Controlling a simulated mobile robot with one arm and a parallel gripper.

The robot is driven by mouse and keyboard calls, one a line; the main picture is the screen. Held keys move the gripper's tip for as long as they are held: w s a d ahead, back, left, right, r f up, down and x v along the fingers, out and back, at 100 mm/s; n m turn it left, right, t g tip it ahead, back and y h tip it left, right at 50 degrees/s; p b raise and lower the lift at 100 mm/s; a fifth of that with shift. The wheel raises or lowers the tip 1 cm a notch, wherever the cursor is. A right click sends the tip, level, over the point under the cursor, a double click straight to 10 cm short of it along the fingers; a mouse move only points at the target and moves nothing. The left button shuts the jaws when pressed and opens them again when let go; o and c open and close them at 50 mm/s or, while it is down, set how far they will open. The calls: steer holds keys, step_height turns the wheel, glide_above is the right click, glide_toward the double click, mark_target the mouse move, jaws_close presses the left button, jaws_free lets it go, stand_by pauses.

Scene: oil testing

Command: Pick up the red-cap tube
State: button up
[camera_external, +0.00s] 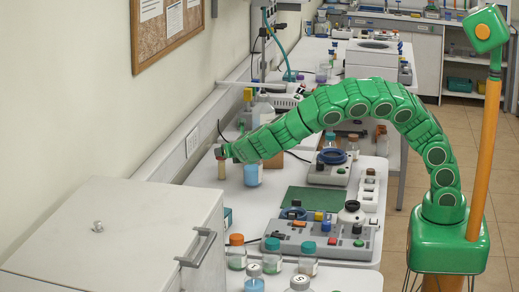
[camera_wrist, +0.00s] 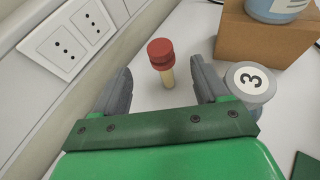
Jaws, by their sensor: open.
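The red-cap tube (camera_wrist: 161,55) stands upright on the white bench in the wrist view, with a ridged red cap and a pale yellow body. It lies between and slightly ahead of my gripper's two grey fingers (camera_wrist: 160,68), with a gap on each side. My gripper is open and empty. In the external view my gripper (camera_external: 222,152) is at the far left end of my green arm, at the top of the tube's pale body (camera_external: 221,170). The cap is hard to make out there.
A wall socket panel (camera_wrist: 68,42) is at the left. Several bottles (camera_external: 236,255) stand nearer the camera.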

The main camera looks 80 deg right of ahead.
mark_target(222, 164)
steer(key=shift+x, duration=4.2)
steer(key=shift+f, duration=0.15)
steer(key=c, duration=1.2)
